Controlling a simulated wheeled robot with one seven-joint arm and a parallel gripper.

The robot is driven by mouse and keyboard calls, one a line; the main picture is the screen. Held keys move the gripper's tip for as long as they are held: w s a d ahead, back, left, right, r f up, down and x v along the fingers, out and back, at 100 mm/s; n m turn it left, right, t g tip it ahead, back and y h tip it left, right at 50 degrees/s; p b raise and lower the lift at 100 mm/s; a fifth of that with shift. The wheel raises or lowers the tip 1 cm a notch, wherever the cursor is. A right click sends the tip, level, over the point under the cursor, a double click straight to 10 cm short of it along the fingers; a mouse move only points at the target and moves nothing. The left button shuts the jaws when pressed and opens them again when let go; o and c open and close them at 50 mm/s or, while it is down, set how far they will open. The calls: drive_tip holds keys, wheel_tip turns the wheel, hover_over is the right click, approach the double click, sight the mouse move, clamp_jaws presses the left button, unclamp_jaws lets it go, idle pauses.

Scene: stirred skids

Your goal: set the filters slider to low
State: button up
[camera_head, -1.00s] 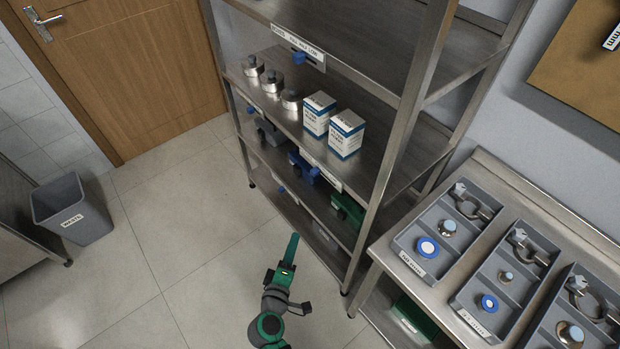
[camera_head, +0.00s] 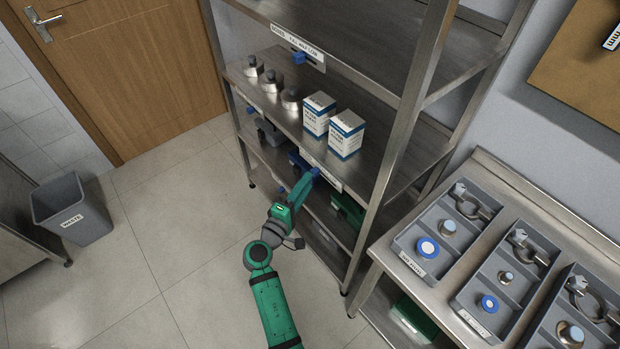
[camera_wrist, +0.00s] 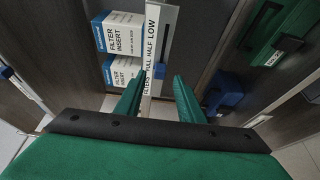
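The filters slider is a white strip (camera_wrist: 152,45) on a shelf edge, reading FULL, HALF, LOW from bottom to top in the wrist view. Its blue knob (camera_wrist: 160,71) sits beside FULL. Above the strip in the head view stand two filter insert boxes (camera_head: 333,126). My gripper (camera_wrist: 160,82) is open, one green finger on each side of the knob in the picture. I see gaps between the knob and both fingers. In the head view my gripper (camera_head: 300,183) is at the shelf edge and hides part of the strip.
Another slider strip (camera_head: 298,47) is on the shelf above. A shelf post (camera_head: 385,165) stands right of my gripper.

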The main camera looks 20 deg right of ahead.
sight(315, 172)
drive_tip(key=shift+x, duration=1.75)
